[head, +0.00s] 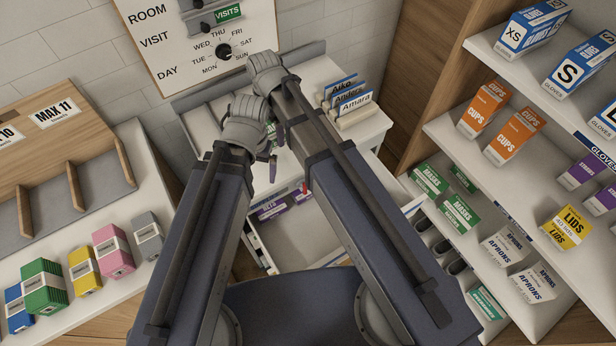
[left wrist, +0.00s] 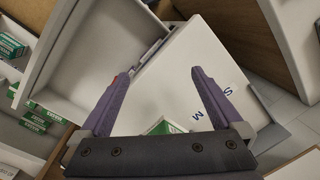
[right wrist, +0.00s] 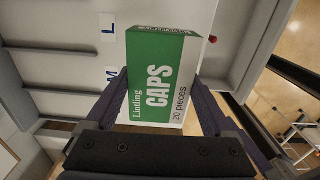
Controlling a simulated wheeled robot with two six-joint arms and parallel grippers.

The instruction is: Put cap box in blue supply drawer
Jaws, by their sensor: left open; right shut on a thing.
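The cap box (right wrist: 160,80), green with a white "CAPS" label, is between the fingers of my right gripper (right wrist: 163,88), which is shut on it. My left gripper (left wrist: 155,85) is open, over a white top lettered S and M. A green-and-white box corner (left wrist: 163,127) shows low between its fingers; I cannot tell whether it is the cap box. A pale drawer (head: 300,237) stands open below my arms, and its interior also shows in the left wrist view (left wrist: 105,50).
Purple boxes (head: 272,209) lie at the open drawer's left side. Name cards (head: 350,100) stand on the cart top. Shelves at the right hold cups (head: 515,135), masks (head: 460,215) and gloves. Coloured boxes (head: 112,250) stand on the left counter.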

